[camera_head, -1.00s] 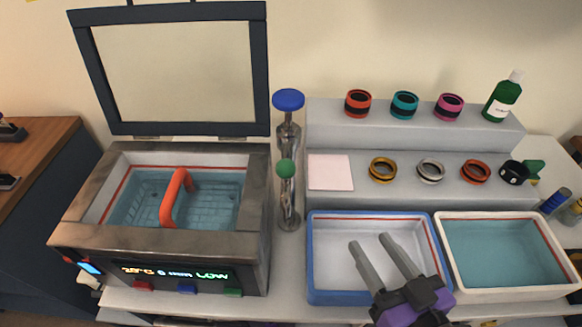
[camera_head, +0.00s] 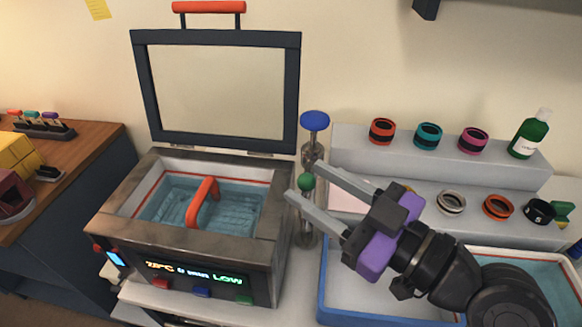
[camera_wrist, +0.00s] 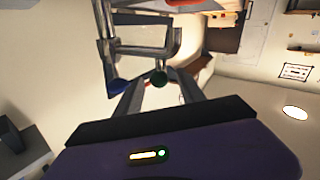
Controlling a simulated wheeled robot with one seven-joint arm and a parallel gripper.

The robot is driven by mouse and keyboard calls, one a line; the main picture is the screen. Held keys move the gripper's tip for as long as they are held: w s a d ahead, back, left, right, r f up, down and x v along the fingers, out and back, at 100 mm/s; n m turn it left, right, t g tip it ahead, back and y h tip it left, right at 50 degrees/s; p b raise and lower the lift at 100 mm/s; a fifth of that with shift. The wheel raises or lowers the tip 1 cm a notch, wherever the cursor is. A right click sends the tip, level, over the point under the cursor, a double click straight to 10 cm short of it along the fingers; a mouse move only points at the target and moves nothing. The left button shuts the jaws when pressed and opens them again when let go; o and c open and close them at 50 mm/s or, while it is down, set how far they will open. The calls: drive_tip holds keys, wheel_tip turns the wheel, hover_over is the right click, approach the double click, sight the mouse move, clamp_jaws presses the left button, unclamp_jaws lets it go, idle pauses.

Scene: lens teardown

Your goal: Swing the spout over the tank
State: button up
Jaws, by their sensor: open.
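The metal tap with the spout (camera_head: 312,149) stands just right of the tank, topped by a blue knob (camera_head: 315,121). A green ball (camera_head: 306,182) sits on the tap's front side; it also shows in the wrist view (camera_wrist: 158,78). The tank (camera_head: 150,196) is a grey bath with blue water, its framed lid raised. My gripper (camera_head: 299,183) is open, its two fingers reaching in from the right with the green ball between their tips. I cannot tell whether they touch it. The fingers hide part of the tap's lower body.
A basket with a red handle (camera_head: 203,203) sits in the tank. A blue-rimmed tray (camera_head: 322,290) lies under my arm. Stepped grey shelves (camera_head: 350,150) behind hold several coloured rings and a green bottle (camera_head: 529,136). A wooden side table (camera_head: 85,150) is at the left.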

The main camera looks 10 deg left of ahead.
drive_tip(key=shift+p+x, duration=0.4)
drive_tip(key=shift+x, duration=2.1)
clamp_jaws()
